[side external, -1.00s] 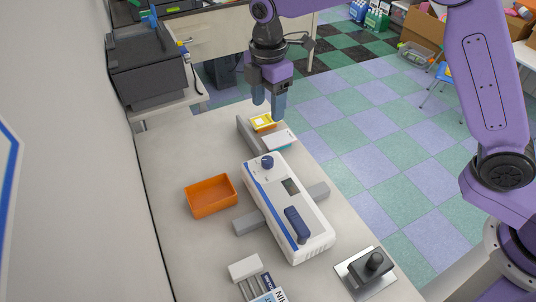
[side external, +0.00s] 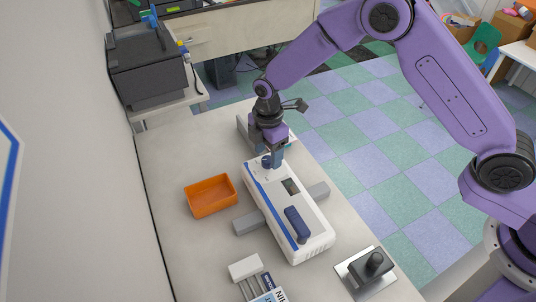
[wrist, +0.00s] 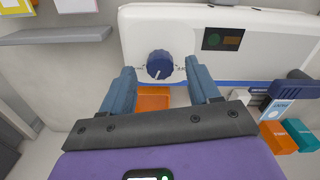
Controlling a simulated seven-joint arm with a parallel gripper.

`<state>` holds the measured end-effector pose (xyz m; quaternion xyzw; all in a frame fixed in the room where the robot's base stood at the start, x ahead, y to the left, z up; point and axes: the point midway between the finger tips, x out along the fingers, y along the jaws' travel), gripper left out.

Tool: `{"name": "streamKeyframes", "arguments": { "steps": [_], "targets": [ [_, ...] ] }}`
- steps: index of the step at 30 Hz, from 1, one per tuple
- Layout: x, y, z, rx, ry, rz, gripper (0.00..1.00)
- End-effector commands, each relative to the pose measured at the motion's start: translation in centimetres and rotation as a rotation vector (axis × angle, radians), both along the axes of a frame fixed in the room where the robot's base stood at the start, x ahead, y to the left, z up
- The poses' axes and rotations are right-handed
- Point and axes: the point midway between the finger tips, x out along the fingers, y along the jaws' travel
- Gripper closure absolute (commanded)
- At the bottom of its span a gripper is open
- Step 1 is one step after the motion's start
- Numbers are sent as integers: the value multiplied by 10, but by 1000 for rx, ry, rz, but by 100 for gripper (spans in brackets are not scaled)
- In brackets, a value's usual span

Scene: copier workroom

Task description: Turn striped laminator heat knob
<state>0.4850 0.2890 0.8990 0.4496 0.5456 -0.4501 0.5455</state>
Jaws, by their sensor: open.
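The laminator (side external: 288,207) is a white unit with a blue stripe, lying on the worktop. Its heat knob (wrist: 160,65) is round and dark blue with a pale pointer line, set in a light round plate with small marks. In the side view the knob (side external: 267,161) is at the far end of the unit, partly hidden by my gripper (side external: 274,163). In the wrist view my gripper (wrist: 162,85) is open, with one blue finger on either side of the knob and gaps between. I cannot tell whether the fingertips reach down to its level.
An orange tray (side external: 189,210) sits left of the laminator. A grey bar (side external: 246,222) runs across under the unit, and a blue handle (side external: 297,225) is on top of it. A black knobbed device (side external: 372,264) stands at the front right. Worktop left of the tray is clear.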

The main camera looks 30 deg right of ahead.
Motion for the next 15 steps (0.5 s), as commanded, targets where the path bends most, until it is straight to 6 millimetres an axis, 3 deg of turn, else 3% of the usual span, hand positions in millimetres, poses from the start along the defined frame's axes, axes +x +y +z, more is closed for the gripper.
{"name": "streamKeyframes", "arguments": {
  "steps": [6,15],
  "targets": [
    [0,0,-15,0,0,0,39],
    [0,0,-16,1,-1,0,42]
  ]
}}
